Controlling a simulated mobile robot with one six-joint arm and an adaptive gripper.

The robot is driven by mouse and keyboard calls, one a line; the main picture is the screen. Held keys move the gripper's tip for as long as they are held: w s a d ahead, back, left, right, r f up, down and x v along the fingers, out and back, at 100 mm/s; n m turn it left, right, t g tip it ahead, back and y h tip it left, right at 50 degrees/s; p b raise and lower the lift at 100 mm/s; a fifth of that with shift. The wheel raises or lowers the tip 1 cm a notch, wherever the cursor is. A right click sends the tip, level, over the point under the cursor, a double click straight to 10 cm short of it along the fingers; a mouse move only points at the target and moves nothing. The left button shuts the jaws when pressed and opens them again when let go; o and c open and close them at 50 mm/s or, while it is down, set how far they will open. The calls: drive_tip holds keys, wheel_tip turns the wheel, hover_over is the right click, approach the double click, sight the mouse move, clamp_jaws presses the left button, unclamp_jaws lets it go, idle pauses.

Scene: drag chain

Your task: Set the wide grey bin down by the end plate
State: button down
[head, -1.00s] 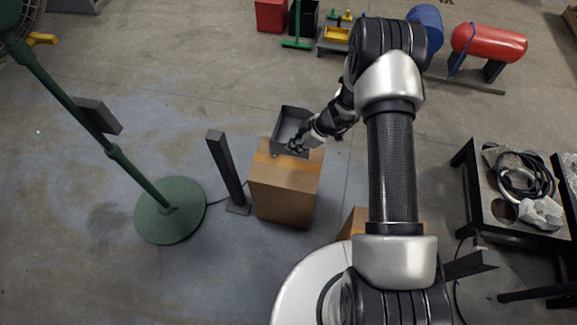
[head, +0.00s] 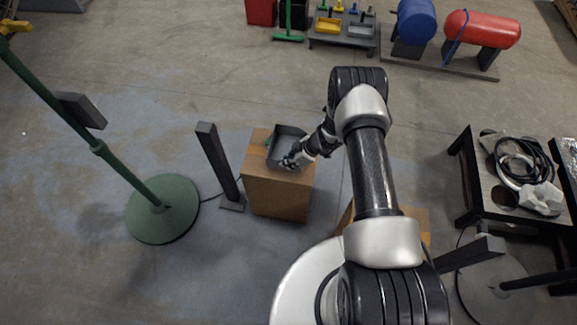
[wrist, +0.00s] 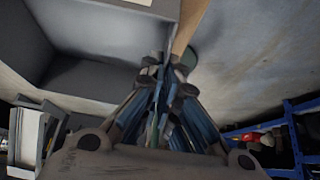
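The wide grey bin (head: 290,133) is an open-topped tray over the top of a cardboard box (head: 276,192) in the head view. I cannot tell whether its underside touches the box. My gripper (head: 290,161) is at the bin's near side. In the wrist view the bin (wrist: 85,35) fills the upper left, and my gripper's fingers (wrist: 162,68) are drawn together on the edge of its wall. No end plate can be made out for certain; the fingers and bin hide part of the box top.
A dark upright post (head: 218,163) stands just left of the box. A green round-based stand (head: 162,212) is farther left. A black table (head: 482,205) with coiled cable is at right. Coloured bins and drums stand at the back, with open floor before them.

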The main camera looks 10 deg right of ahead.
drive_tip(key=shift+f, duration=0.95)
drive_tip(key=shift+f, duration=0.2)
drive_tip(key=c, duration=1.8)
unclamp_jaws()
